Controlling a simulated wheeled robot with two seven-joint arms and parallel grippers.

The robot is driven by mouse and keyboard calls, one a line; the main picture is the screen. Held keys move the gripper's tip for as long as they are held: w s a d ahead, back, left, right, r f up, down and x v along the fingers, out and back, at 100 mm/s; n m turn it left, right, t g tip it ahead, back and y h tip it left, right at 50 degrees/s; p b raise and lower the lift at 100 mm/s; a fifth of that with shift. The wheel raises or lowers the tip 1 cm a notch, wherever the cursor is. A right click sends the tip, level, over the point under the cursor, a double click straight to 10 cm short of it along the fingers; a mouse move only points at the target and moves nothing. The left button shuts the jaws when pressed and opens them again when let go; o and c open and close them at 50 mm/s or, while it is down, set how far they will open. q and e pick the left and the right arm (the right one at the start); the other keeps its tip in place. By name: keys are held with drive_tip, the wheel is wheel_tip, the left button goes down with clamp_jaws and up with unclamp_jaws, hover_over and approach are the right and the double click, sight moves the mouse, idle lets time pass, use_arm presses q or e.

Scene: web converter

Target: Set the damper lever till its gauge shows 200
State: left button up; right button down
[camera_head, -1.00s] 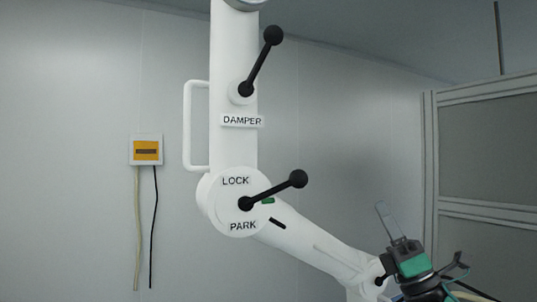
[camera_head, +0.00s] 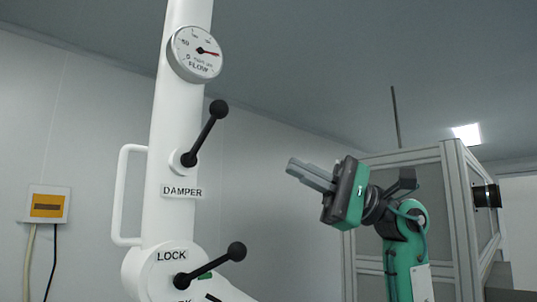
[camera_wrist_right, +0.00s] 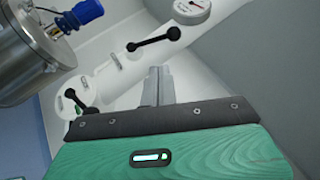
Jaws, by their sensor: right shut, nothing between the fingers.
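The black damper lever (camera_head: 209,127) tilts up and to the right from its pivot on the white column, above the DAMPER label (camera_head: 182,192). The round FLOW gauge (camera_head: 190,66) sits higher on the column; its red needle points right and slightly down, and its numbers are mostly too small to read. My right gripper (camera_head: 293,167) is shut and empty, right of the damper lever and apart from it, fingers pointing left. The right wrist view shows its fingers (camera_wrist_right: 157,82), the damper lever (camera_wrist_right: 155,40) and the gauge (camera_wrist_right: 188,13) beyond. My left gripper is not in view.
A second black lever (camera_head: 212,263) sits below on the LOCK disc (camera_head: 160,272). A white handle (camera_head: 121,190) is left of the column. A framed enclosure (camera_head: 444,180) stands behind my right arm. A metal cylinder (camera_wrist_right: 35,60) shows in the right wrist view.

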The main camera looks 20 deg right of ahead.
sight(208, 130)
drive_tip(key=p+x, duration=0.6)
drive_tip(key=x, duration=0.7)
drive_tip(key=shift+p, duration=0.4)
drive_tip(key=shift+f, duration=0.1)
